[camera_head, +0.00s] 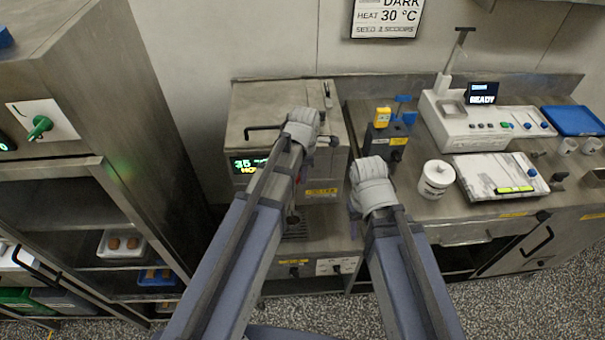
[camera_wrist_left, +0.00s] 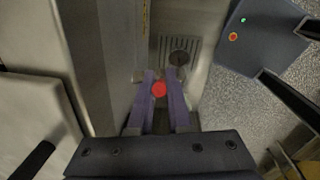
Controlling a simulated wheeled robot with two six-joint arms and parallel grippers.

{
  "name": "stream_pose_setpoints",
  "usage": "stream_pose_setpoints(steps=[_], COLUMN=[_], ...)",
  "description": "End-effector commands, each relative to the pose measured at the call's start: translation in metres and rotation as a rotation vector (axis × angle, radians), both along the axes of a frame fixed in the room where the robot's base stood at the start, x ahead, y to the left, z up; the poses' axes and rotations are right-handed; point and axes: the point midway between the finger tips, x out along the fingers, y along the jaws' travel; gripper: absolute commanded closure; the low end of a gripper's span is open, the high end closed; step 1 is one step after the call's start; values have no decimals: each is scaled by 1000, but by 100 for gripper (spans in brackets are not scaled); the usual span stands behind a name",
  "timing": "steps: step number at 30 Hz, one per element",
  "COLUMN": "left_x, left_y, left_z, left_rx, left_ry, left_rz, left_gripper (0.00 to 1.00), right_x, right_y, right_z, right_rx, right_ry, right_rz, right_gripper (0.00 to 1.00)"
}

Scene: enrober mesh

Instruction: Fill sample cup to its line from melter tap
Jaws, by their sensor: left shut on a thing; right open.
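The melter (camera_head: 250,103) is the steel box with a lit display and a black handle, at the middle of the head view. In the left wrist view my left gripper (camera_wrist_left: 160,84) points down along the steel front, shut on a red round knob (camera_wrist_left: 159,90), which looks like the tap handle. A dark round thing (camera_wrist_left: 179,58), perhaps the sample cup, is on the slotted drip grate (camera_wrist_left: 194,49) beyond the fingers. Its fill level and line cannot be made out. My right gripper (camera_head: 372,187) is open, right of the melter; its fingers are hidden.
A white tub (camera_head: 436,179), a tray unit (camera_head: 500,178) and a white machine (camera_head: 480,115) stand on the right counter, with a blue tray (camera_head: 573,121) beyond. A steel cabinet (camera_head: 110,90) with shelves stands at left. The floor (camera_head: 500,300) shows bare at the bottom right.

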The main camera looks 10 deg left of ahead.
Motion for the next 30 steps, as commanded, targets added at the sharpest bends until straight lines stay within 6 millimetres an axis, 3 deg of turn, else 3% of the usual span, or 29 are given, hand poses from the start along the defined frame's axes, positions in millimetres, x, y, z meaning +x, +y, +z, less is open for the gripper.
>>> stream_pose_setpoints(steps=[17,30], left_x=[-2,-10], left_y=[4,32], left_z=[1,5], left_rx=[-26,-381], left_ry=[-6,-109], left_rz=[3,5], left_gripper=[100,100], right_x=[0,0], right_y=[0,0], right_z=[1,-11], right_rx=[0,0], right_ry=[0,0], right_rz=[0,0], right_gripper=[53,53])
